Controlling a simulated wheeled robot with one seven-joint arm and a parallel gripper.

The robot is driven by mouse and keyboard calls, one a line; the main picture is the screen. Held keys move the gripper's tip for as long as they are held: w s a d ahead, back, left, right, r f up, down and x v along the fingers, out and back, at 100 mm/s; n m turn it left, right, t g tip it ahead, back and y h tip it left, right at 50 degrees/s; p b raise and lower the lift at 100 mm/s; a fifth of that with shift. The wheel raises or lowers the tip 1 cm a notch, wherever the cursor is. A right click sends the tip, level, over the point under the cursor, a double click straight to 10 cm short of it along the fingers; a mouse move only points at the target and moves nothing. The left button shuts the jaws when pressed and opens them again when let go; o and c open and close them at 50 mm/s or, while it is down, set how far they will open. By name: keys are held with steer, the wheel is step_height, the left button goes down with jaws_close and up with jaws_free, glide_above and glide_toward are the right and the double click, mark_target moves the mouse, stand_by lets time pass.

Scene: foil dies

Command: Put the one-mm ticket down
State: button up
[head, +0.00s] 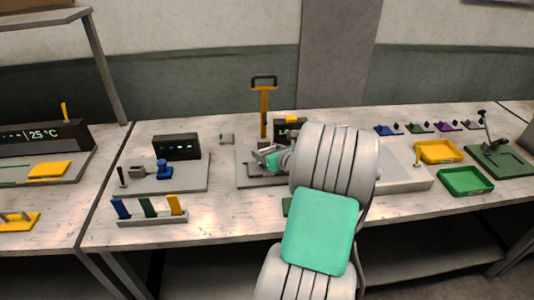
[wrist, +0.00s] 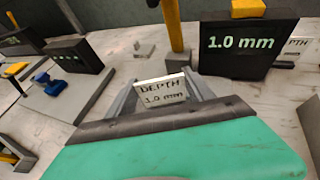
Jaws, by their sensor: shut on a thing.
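The one-mm ticket (wrist: 162,92) is a small white plate that reads "DEPTH 1.0 mm" in the wrist view. My gripper (wrist: 165,98) is shut on it, with a grey finger on each side. In the head view my gripper (head: 268,158) is over the grey station in the middle of the table, partly hidden by my arm. A black display (wrist: 240,46) reading "1.0 mm" stands just beyond, to the right of the ticket. I cannot tell whether the ticket touches a surface.
A yellow post with a black handle (head: 264,100) rises behind the gripper. A second white card (wrist: 298,50) marked "PTH" is partly hidden right of the display. Yellow (head: 438,162) and green (head: 441,184) trays lie at right. A black device (head: 177,147) stands left.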

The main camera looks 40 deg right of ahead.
steer(key=shift+f, duration=0.45)
steer(key=shift+f, duration=0.1)
steer(key=o, duration=1.3)
